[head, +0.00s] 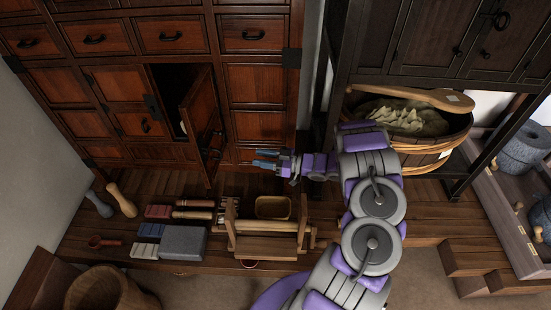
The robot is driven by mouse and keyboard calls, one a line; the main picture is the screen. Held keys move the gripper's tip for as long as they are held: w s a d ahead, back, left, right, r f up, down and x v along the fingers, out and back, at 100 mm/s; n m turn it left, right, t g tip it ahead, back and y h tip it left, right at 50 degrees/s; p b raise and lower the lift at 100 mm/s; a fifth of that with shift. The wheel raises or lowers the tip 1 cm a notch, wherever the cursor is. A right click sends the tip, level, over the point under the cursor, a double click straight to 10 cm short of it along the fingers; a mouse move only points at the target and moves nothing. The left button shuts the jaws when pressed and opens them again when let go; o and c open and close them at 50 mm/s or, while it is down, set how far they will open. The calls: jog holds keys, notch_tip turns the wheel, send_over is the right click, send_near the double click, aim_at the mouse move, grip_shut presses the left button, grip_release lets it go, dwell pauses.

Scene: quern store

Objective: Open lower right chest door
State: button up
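The dark reddish-brown wooden chest (255,125) stands at the back left, with drawers above and panelled doors below. One lower door (201,112) is swung partly out, showing a dark opening (172,80) to its left with something pale partly visible inside. A black handle (213,153) is on this door near its lower free part. My gripper (257,159) is to the right of the handle, pointing left, in front of the chest's lower right part. Its two blue fingers look apart, with nothing between them, and it appears clear of the door.
A low wooden platform in front of the chest holds a grey stone block (183,243), a wooden frame (268,240), a yellowish tray (273,207) and several small tools. A dark cabinet (430,40) with a basket (430,140) stands right. A wooden bucket (105,292) is front left.

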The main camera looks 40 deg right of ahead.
jog(key=shift+v, duration=2.35)
